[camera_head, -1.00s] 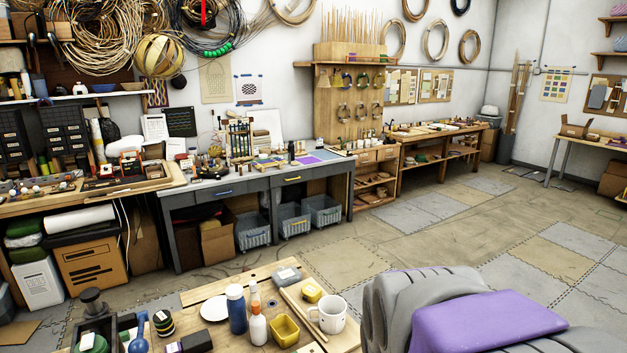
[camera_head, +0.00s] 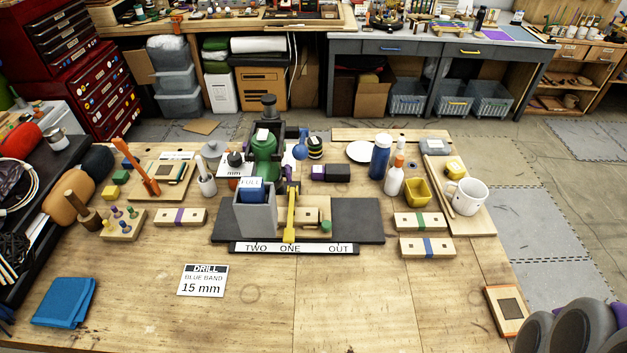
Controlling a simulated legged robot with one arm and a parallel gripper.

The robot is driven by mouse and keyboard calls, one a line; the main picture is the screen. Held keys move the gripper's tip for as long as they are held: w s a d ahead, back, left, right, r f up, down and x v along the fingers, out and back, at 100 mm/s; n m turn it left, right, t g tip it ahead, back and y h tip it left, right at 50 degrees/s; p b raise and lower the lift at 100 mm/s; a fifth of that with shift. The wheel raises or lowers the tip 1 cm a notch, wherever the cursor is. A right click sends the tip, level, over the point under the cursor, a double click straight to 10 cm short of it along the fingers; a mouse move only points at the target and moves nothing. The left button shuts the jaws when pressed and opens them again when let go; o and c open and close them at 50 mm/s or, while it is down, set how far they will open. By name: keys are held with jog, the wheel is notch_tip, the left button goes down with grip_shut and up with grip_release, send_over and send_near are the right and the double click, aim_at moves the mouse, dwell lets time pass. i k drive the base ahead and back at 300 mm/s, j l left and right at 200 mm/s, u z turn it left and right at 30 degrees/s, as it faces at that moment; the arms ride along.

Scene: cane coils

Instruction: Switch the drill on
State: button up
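A green and black machine (camera_head: 264,150), which looks like the drill, stands upright at the back of a dark base plate (camera_head: 357,212) on the wooden table. A yellow bar (camera_head: 291,212), perhaps a lever, has its lower end above ONE on a strip (camera_head: 318,248) reading TWO, ONE, OUT. A small green part (camera_head: 326,226) sits beside a wooden piece (camera_head: 311,212) on the plate. I cannot tell which part is the switch. A card (camera_head: 204,280) reads DRILL, BLUE BAND, 15 mm. My gripper's fingers are not in view; only grey rounded parts of my arm show at bottom right.
A grey bin (camera_head: 256,215) labelled FULL stands left of the yellow bar. Banded wooden blocks (camera_head: 427,247), bottles (camera_head: 380,157), a yellow cup (camera_head: 417,191) and a white mug (camera_head: 466,197) stand around. A blue cloth (camera_head: 65,302) lies front left. The front middle of the table is mostly clear.

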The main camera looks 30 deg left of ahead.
aim_at(261, 135)
jog(key=u, duration=1.6)
